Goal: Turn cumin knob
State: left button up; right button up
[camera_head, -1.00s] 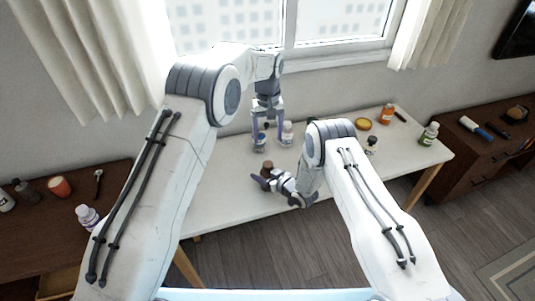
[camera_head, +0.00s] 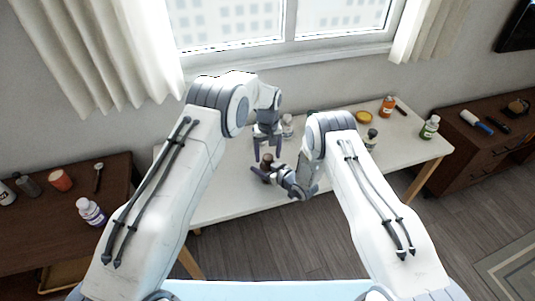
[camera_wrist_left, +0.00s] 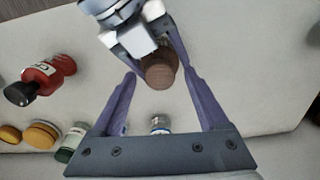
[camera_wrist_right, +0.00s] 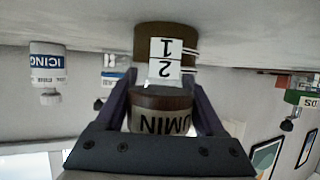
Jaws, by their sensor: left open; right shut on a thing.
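The cumin container (camera_wrist_right: 160,122) has a brown band and a light label reading "UMIN", upside down in the right wrist view. A brown part (camera_wrist_right: 178,36) with white tags "1" and "2" shows beyond it in the same view. Its round brown top (camera_wrist_left: 160,75) shows in the left wrist view and is small and dark in the head view (camera_head: 267,159). My right gripper (camera_wrist_right: 162,88) is shut on the container from the side. My left gripper (camera_head: 268,148) is open and points down over it, with the brown top between its fingertips; contact is unclear.
A white bottle (camera_head: 288,128) stands behind my grippers. An orange bottle (camera_head: 387,107), yellow lid (camera_head: 364,117) and green-white bottle (camera_head: 429,128) stand at the table's right. The left brown cabinet holds a purple-white bottle (camera_head: 91,212). The table's front left is clear.

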aim_at(268, 156)
pick_arm(q)
grip_shut()
jog(key=shift+m, duration=0.7)
grip_release()
notch_tip(268, 156, up, 12)
dwell(0.3)
